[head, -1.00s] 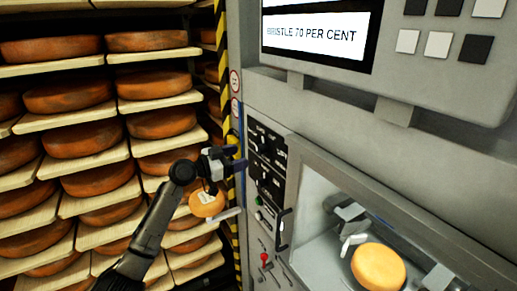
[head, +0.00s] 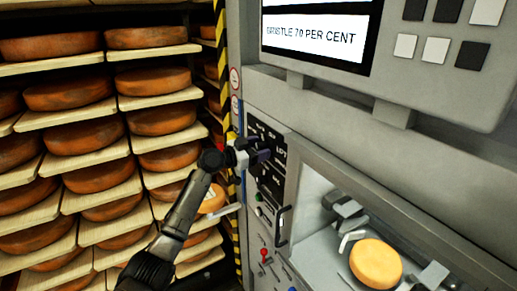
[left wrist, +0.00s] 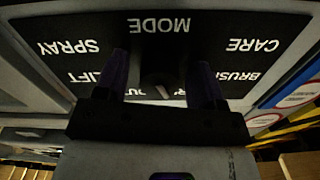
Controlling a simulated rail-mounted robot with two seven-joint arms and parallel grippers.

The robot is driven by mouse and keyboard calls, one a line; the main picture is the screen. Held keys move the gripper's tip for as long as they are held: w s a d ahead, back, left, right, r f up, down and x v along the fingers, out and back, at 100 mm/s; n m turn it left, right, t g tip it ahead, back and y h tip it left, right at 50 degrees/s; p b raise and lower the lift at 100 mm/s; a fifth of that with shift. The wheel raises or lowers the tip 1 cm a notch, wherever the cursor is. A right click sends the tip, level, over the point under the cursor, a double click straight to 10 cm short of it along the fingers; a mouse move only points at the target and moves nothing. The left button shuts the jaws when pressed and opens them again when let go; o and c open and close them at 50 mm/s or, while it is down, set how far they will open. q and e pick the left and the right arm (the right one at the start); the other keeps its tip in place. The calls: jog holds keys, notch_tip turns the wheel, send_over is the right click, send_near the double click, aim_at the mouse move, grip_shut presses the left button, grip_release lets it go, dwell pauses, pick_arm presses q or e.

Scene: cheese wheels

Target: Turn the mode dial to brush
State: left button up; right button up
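The mode dial (left wrist: 160,70) is a dark knob on a black panel in the left wrist view, seen upside down. The labels MODE, SPRAY, CARE, LIFT and BRUSH surround it, with another label partly hidden. A pale mark shows on the dial's side nearest my gripper, away from the word MODE. My left gripper (left wrist: 162,85) has its two fingers apart, one on each side of the dial; I cannot tell whether they touch it. In the head view, my left gripper (head: 262,150) is at the black label panel (head: 279,150) and hides the dial.
A screen (head: 316,36) above reads BRISTLE 70 PER CENT. Below the panel are a green button (head: 259,197) and a red-knobbed lever (head: 264,252). A cheese wheel (head: 376,262) lies in the machine's chamber. Cheese shelves (head: 85,148) fill the left.

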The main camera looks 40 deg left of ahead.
pick_arm(q)
jog(key=c, duration=0.9)
jog(key=shift+o, duration=0.2)
jog(key=n, duration=0.7)
jog(key=shift+r+p, duration=0.1)
jog(key=shift+p, duration=0.25)
jog(key=shift+n+p, duration=0.3)
jog(key=shift+n, duration=0.6)
